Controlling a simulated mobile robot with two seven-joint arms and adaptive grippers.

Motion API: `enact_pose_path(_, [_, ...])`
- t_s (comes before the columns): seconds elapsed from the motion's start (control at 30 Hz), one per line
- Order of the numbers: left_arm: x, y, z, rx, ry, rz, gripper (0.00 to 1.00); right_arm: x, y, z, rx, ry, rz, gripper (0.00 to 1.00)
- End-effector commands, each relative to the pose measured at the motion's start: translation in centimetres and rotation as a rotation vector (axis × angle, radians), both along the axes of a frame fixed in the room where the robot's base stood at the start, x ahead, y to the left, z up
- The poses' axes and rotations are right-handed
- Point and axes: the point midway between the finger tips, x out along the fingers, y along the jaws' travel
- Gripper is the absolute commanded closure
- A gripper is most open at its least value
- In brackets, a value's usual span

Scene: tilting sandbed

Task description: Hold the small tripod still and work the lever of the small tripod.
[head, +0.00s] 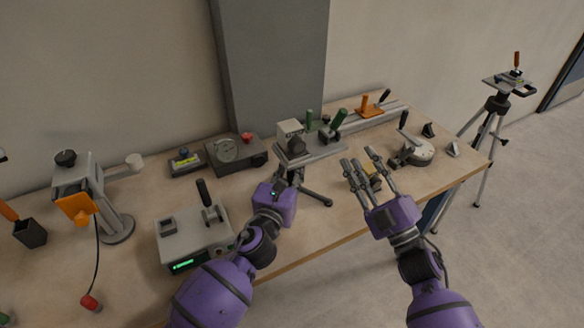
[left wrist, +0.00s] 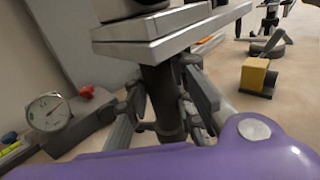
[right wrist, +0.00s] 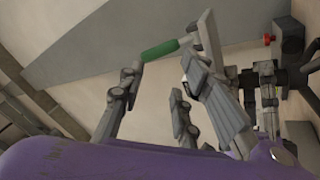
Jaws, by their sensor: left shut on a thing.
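The small tripod (head: 322,149) stands on the bench with a light grey top plate, a grey box on it and dark splayed legs. Its dark column (left wrist: 160,100) shows in the left wrist view. My left gripper (head: 287,172) is shut on the column below the plate; the plate partly hides its fingers in the head view. A green-handled lever (head: 339,116) rises at the plate's far right side; the green handle (right wrist: 160,50) shows beyond the fingers in the right wrist view. My right gripper (head: 362,162) is open and empty, right of the plate, apart from the lever.
A yellow block (head: 375,182) sits just behind my right fingers; it also shows in the left wrist view (left wrist: 256,76). A round device with a black lever (head: 412,152) stands to the right. A dial box (head: 227,152) and a grey box with a display (head: 190,245) are left.

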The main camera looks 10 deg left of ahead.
Motion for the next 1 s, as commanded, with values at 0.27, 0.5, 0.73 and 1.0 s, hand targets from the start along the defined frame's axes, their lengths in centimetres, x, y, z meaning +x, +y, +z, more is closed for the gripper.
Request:
enact_pose_path(0.27, [0.0, 0.0, 0.0, 0.0, 0.0, 0.0, 1.0, 0.0, 0.0, 0.0, 0.0, 0.0, 0.0, 0.69])
enact_pose_path(0.5, [0.0, 0.0, 0.0, 0.0, 0.0, 0.0, 1.0, -0.3, -1.7, -1.1, -0.144, -0.114, -0.025, 1.0])
enact_pose_path(0.73, [0.0, 0.0, 0.0, 0.0, 0.001, 0.0, 1.0, -1.4, -5.1, -2.6, -0.401, -0.362, -0.074, 1.0])
enact_pose_path(1.0, [0.0, 0.0, 0.0, 0.0, 0.001, 0.0, 1.0, -1.8, -6.1, -2.9, -0.473, -0.444, -0.09, 1.0])
